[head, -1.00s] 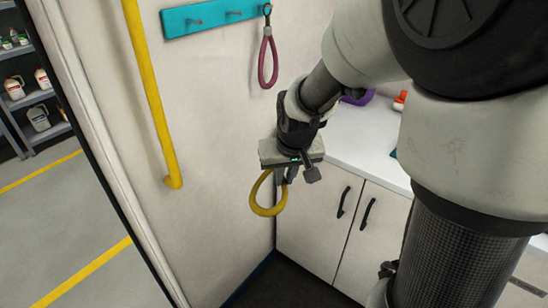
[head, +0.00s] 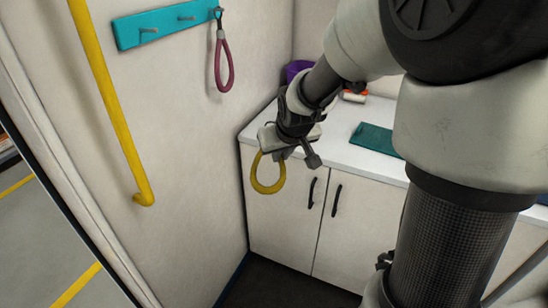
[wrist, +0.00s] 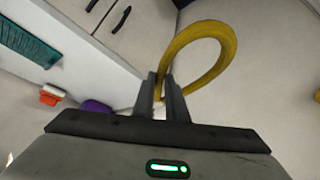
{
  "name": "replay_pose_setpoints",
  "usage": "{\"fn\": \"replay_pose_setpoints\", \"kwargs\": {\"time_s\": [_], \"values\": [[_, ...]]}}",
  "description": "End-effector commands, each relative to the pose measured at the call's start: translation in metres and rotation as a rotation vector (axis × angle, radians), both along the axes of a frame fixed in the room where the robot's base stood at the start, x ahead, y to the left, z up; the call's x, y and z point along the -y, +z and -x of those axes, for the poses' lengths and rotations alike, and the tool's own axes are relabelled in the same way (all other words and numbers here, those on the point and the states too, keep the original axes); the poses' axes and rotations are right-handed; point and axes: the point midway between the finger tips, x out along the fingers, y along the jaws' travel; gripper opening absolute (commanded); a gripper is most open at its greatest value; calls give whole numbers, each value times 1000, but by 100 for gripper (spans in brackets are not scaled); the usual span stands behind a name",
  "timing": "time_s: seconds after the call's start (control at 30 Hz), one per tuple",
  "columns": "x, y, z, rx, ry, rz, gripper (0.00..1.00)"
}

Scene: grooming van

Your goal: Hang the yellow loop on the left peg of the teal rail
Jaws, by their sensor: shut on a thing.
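The yellow loop (head: 268,187) hangs from my gripper (head: 281,152), which is shut on it in front of the white cabinet. In the wrist view the loop (wrist: 232,45) stands out from between the two fingers (wrist: 169,100), its end gripped there. The teal rail (head: 128,31) is on the wall at the upper left of the head view, above and to the left of my gripper. Its left peg (head: 148,30) and middle peg (head: 187,18) are bare. A maroon loop (head: 223,62) hangs from the right peg.
A yellow grab bar (head: 108,95) runs down the wall left of the rail. The white counter (head: 340,150) behind my gripper holds a teal mat (head: 375,139), a purple thing (head: 297,70) and an orange-and-white thing (head: 353,96). The wall below the rail is clear.

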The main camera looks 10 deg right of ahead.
Motion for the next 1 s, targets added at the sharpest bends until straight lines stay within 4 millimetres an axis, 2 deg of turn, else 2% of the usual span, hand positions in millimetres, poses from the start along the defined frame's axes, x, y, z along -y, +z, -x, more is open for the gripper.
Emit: {"fn": "replay_pose_setpoints", "kwargs": {"time_s": [0.47, 0.7, 1.0], "values": [[3, 15, -20, 97, 51, 23, 0], [-2, 31, -37, 204, 116, 44, 0], [-8, 41, -46, 271, 156, 50, 0]]}}
